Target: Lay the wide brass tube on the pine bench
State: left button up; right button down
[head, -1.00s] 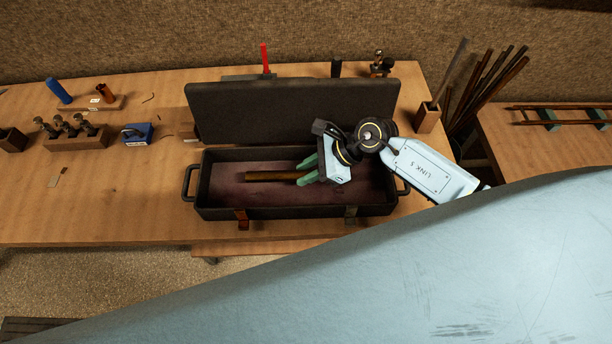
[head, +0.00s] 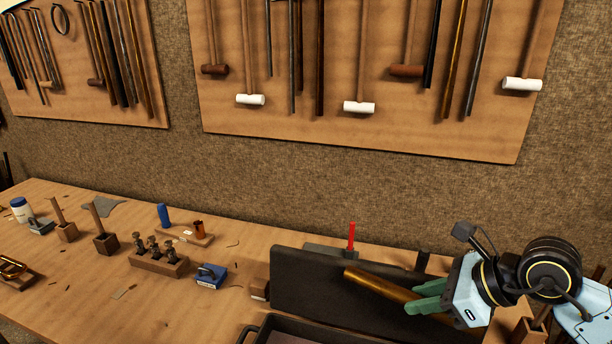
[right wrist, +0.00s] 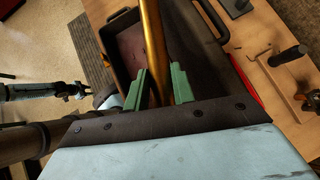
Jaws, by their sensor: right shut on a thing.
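The wide brass tube (head: 380,286) is held by my right gripper (head: 428,298), whose green fingers are shut on it. The tube is in front of the open lid (head: 310,278) of the dark case, tilted with its free end up and to the left. In the right wrist view the tube (right wrist: 153,45) runs between the green fingers (right wrist: 162,85), above the open case (right wrist: 118,28). The pine bench (head: 75,255) runs along the wall with several tools on it. My left gripper does not show in the head view.
A blue block tool (head: 209,276), a rack of dark pegs (head: 158,255) and a small board (head: 184,236) with a blue cylinder stand left of the case. A red upright rod (head: 351,237) stands behind the lid. Bare bench shows at the front left.

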jog(key=shift+s+d+r, duration=0.15)
jog(key=shift+d+r, duration=0.1)
jog(key=shift+r, duration=0.5)
jog(key=shift+a, duration=0.1)
